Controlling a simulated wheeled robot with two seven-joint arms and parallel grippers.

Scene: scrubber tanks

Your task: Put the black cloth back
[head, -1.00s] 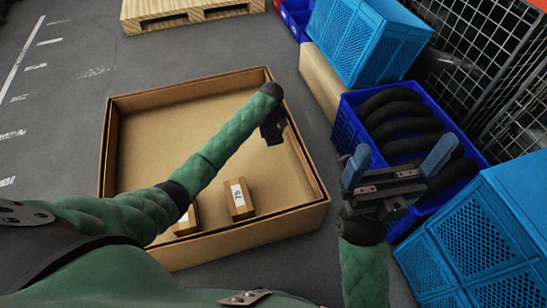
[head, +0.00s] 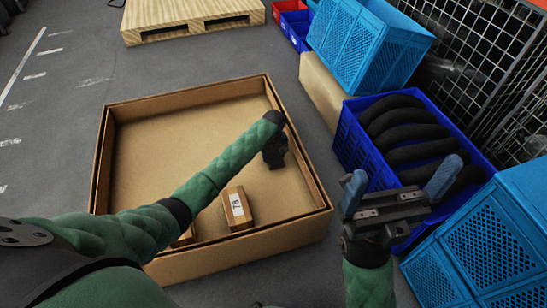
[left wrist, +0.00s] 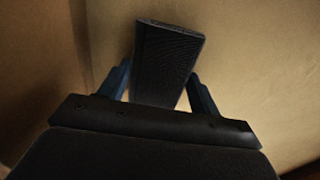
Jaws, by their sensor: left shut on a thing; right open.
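The dark, ribbed, slab-shaped piece that looks like the folded black cloth (left wrist: 165,62) shows in the left wrist view. My left gripper (left wrist: 160,86) is shut on it, with a blue finger on each side. In the head view my left gripper (head: 275,153) is over the right part of the open cardboard box (head: 150,140); its fingers and the cloth are mostly hidden there. Tan cardboard surfaces surround the cloth in the wrist view; I cannot tell whether it touches them. My right gripper (head: 398,185) is open and empty, in front of the blue crate (head: 348,138).
A wooden block (head: 237,210) labelled 75 lies at the box's near side, with another partly behind my arm. The blue crate holds several black curved pieces (head: 405,125). Light-blue crates (head: 370,45) stand beyond and at lower right (head: 480,240). A pallet (head: 190,20) lies behind.

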